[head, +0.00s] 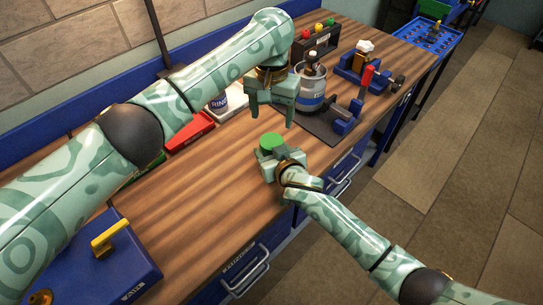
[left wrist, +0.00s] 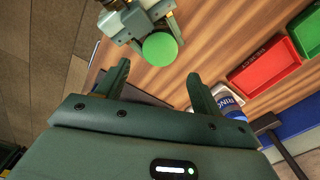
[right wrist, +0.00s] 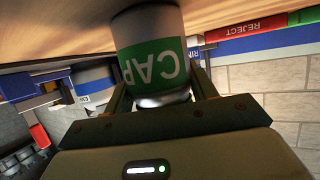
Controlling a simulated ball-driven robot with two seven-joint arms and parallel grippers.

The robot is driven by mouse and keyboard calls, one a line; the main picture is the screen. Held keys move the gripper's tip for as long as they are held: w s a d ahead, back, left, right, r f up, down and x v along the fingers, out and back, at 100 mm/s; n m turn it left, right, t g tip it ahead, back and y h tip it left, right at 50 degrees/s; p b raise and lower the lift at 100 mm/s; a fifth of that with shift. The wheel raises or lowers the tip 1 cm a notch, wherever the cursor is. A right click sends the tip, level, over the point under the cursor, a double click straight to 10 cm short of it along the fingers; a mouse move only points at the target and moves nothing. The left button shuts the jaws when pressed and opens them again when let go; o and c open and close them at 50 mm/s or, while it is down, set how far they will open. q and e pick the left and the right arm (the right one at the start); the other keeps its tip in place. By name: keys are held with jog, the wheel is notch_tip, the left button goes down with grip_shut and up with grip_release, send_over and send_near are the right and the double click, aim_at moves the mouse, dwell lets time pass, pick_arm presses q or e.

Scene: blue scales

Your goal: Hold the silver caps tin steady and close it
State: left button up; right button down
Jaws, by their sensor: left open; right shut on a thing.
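The silver caps tin (right wrist: 150,50) has a green label reading "CAP", upside down in the right wrist view. It stands near the front edge of the wooden bench. My right gripper (right wrist: 161,88) is shut around its sides; it also shows in the head view (head: 280,164). A round green disc, the tin's top (head: 271,141), shows in the head view and the left wrist view (left wrist: 160,49). I cannot tell whether it is fully seated. My left gripper (head: 272,108) is open and empty, above and behind the tin, its fingers apart from it.
A "RING" tin (head: 228,101) and a red bin marked "REJECT" (left wrist: 264,66) are at the back, beside a green bin (left wrist: 307,32). A banded can (head: 312,98) and a blue fixture with a red handle (head: 352,112) stand right. A blue box (head: 95,265) is front left.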

aim_at(272, 141)
pick_arm(q)
jog(key=shift+f, duration=4.05)
jog(key=c, duration=0.9)
jog(key=o, duration=1.1)
jog(key=shift+r, duration=2.3)
jog(key=o, duration=0.5)
